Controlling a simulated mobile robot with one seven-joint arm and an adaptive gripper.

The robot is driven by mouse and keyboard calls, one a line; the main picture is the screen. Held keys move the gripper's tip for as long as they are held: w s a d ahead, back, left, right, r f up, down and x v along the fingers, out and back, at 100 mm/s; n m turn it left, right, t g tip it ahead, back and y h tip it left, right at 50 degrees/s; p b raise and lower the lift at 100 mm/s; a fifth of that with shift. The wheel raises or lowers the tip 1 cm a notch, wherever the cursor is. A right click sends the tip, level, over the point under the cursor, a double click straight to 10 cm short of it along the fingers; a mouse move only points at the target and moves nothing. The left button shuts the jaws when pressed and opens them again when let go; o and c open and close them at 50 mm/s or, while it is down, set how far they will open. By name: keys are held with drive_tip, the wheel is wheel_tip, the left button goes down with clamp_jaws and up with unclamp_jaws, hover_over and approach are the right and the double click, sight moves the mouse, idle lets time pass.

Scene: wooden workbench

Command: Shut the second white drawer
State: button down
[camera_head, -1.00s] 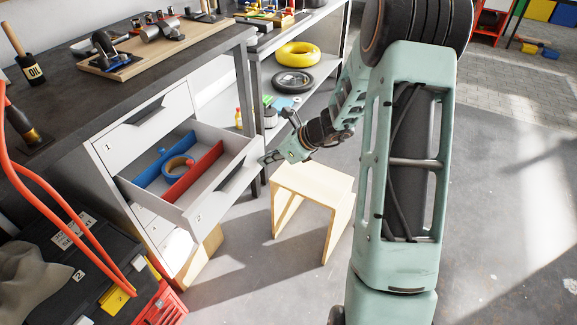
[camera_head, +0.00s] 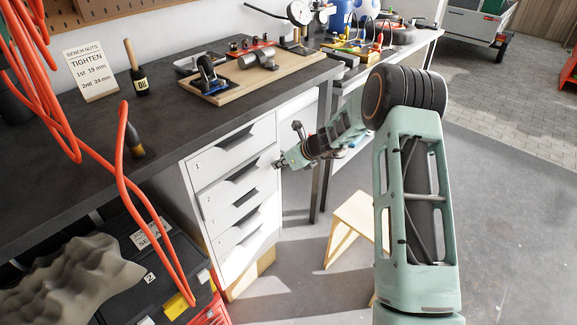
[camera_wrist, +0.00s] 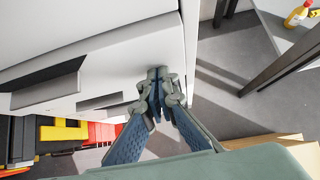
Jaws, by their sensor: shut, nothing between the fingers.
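The second white drawer (camera_head: 237,183), labelled 2, sits in the white drawer unit under the workbench. Its front looks flush with the drawers above and below, and its inside is hidden. My gripper (camera_head: 279,163) is at the right edge of that drawer's front, at about its upper part. In the wrist view my gripper (camera_wrist: 158,76) has its fingertips together at a white drawer front (camera_wrist: 110,62), near its right end. The tips look at or very close to the front; exact contact is hard to tell. Nothing is between the fingers.
A small wooden stool (camera_head: 352,228) stands on the floor right of the drawers. A dark toolbox (camera_head: 145,275) and orange cables (camera_head: 135,215) are at lower left.

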drive_tip(key=shift+w+a+r, duration=0.2)
drive_tip(key=shift+w+a, duration=0.5)
drive_tip(key=shift+r, duration=0.1)
